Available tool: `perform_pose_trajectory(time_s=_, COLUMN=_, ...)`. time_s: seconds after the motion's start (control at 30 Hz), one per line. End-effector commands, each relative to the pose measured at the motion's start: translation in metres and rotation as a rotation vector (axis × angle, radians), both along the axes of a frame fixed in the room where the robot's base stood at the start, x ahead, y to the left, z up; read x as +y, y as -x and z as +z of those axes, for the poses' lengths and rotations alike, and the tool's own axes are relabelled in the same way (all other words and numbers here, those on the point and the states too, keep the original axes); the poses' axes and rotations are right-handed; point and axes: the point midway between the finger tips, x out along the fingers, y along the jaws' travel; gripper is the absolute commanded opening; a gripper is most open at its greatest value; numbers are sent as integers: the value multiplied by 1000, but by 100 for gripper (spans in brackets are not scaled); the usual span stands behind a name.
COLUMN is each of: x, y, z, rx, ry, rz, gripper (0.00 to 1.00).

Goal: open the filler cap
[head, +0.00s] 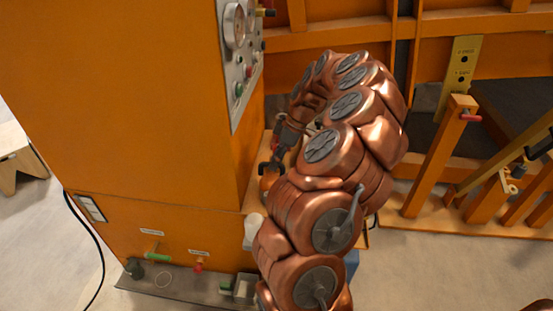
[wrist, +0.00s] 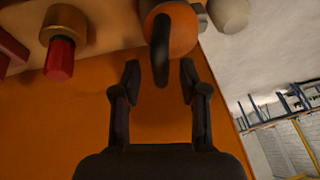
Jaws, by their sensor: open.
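A round orange part with a dark curved lever (wrist: 181,32) shows at the top middle of the wrist view; it may be the filler cap, but no label is readable. My gripper (wrist: 160,80) is open and empty, its two dark fingers pointing at this part from below, with the lever's end between and just beyond the fingertips. In the head view my gripper (head: 269,167) is beside the orange cabinet, just above a small orange rounded part (head: 268,182). Any touch between them cannot be told.
In the wrist view a red knob on a brass collar (wrist: 60,57) is at left and a white rounded part (wrist: 228,13) at upper right. The orange cabinet (head: 130,110) stands left of my arm. An orange railed frame (head: 435,160) stands right. Floor shows between.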

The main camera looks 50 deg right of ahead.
Motion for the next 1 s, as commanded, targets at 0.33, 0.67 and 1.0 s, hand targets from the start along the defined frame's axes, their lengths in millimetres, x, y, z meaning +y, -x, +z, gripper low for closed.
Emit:
perform_pose_trajectory(time_s=0.33, x=1, y=0, z=-1, rx=0, ry=0, rz=1, gripper=34)
perform_pose_trajectory(time_s=0.67, x=1, y=0, z=-1, rx=0, ry=-1, rz=1, gripper=0)
perform_pose_trajectory(time_s=1.0, x=1, y=0, z=-1, rx=0, ry=-1, rz=1, gripper=0)
